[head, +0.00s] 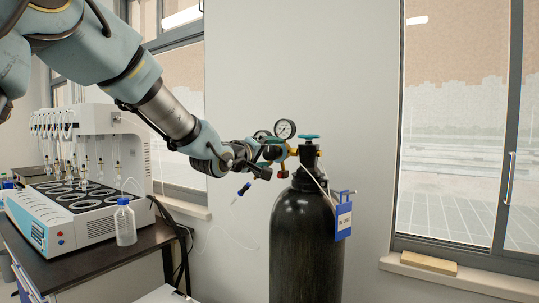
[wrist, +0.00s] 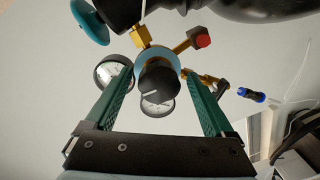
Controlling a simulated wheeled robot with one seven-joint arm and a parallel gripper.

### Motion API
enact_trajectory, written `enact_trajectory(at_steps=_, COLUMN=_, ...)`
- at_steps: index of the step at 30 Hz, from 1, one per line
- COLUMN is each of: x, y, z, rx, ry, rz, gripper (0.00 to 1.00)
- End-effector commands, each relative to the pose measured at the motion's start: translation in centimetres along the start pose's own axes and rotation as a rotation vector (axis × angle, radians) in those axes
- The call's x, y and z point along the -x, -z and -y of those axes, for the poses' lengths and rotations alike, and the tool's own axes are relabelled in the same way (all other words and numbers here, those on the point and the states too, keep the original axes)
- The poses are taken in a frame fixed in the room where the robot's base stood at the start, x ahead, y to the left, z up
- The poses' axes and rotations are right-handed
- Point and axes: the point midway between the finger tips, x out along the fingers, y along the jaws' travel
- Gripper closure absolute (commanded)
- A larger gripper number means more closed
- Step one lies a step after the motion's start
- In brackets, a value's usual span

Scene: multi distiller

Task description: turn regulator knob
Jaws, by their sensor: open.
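The regulator (head: 292,150) is brass and sits at the top of a black gas cylinder (head: 303,235). Its black round knob (wrist: 157,80), with a pale mark on its face, shows in the wrist view. My gripper (wrist: 159,76) is open, with one green finger on each side of the knob. I see a gap on both sides, so the fingers do not appear to press on it. In the head view my gripper (head: 266,153) is at the regulator's left side and hides the knob. Two round gauges (head: 284,129) sit by the regulator.
A teal valve handwheel (head: 309,137) tops the cylinder. A blue tag (head: 342,220) hangs from it. A blue-ended tube connector (head: 243,189) hangs below my gripper. The distiller (head: 100,215) and a clear bottle (head: 125,222) stand on the dark bench at left. A wall is behind.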

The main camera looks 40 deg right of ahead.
Motion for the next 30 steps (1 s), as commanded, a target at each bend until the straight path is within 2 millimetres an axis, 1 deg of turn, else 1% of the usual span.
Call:
enact_trajectory(at_steps=2, x=0.2, y=0.0, z=0.0, rx=0.000, ry=-0.001, rz=0.000, gripper=0.12)
enact_trajectory(at_steps=5, x=1.0, y=0.0, z=0.1, rx=-0.001, ry=-0.001, rz=-0.002, gripper=0.12)
enact_trajectory(at_steps=8, x=2.5, y=0.0, z=0.2, rx=-0.003, ry=0.000, rz=-0.003, gripper=0.12)
enact_trajectory(at_steps=15, x=7.2, y=0.0, z=0.1, rx=-0.003, ry=0.000, rz=-0.003, gripper=0.12)
enact_trajectory(at_steps=18, x=8.8, y=0.0, z=0.1, rx=-0.004, ry=0.001, rz=-0.003, gripper=0.12)
enact_trajectory(at_steps=21, x=9.9, y=0.0, z=0.1, rx=-0.003, ry=0.000, rz=-0.002, gripper=0.12)
enact_trajectory(at_steps=25, x=10.7, y=0.0, z=0.1, rx=0.000, ry=0.001, rz=-0.001, gripper=0.12)
enact_trajectory(at_steps=30, x=10.8, y=0.0, z=0.1, rx=0.000, ry=0.001, rz=0.000, gripper=0.12)
